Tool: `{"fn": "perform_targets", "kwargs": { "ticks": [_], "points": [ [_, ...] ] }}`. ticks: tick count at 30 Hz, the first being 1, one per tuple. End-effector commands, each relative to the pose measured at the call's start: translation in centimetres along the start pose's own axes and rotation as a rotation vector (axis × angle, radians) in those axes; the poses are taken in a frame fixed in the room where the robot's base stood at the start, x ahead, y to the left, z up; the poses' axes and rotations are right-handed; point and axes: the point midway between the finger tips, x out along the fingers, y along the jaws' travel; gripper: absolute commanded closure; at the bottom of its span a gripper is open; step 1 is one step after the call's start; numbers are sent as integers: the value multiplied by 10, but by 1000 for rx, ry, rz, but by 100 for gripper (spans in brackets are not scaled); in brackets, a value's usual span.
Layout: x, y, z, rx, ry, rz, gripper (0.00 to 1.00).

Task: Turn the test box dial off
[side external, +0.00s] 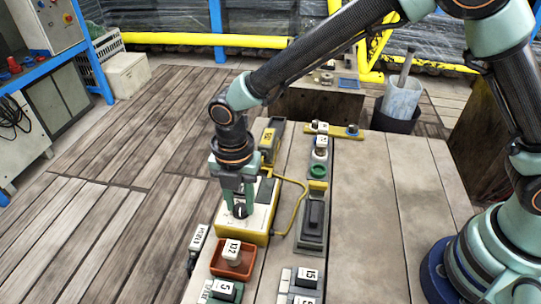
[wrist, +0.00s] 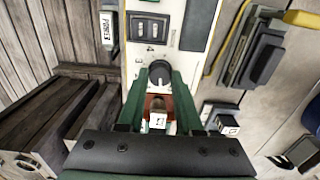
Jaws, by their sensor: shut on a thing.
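The test box (side external: 262,218) is cream on top with a yellow lower body, and it stands on the workbench. It also shows in the wrist view (wrist: 168,30). Its dial (wrist: 158,72) is a round black knob near the box's end. My gripper (wrist: 159,80) points down over the box with its two green fingers on either side of the dial, shut on it. In the side view my gripper (side external: 240,208) partly covers the dial. Which way the dial points is too small to tell.
An orange-red tray (side external: 216,271) holding a block marked 132 (side external: 233,250) stands close beside the box. A grey device (side external: 312,236) lies to the right, with a yellow cable (side external: 297,190) between. The bench's right side (side external: 385,200) is clear.

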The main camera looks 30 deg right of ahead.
Motion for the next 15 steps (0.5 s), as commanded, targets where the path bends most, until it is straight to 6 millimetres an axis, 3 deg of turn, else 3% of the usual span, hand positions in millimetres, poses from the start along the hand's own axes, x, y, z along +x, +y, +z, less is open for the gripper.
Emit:
{"fn": "perform_targets", "kwargs": {
  "ticks": [7, 8, 9, 15],
  "points": [
    [0, 0, 0, -2, 0, 1, 100],
    [0, 0, 0, -1, 0, 1, 54],
    [0, 0, 0, -1, 0, 1, 39],
    [0, 0, 0, 0, 0, 1, 36]
  ]
}}
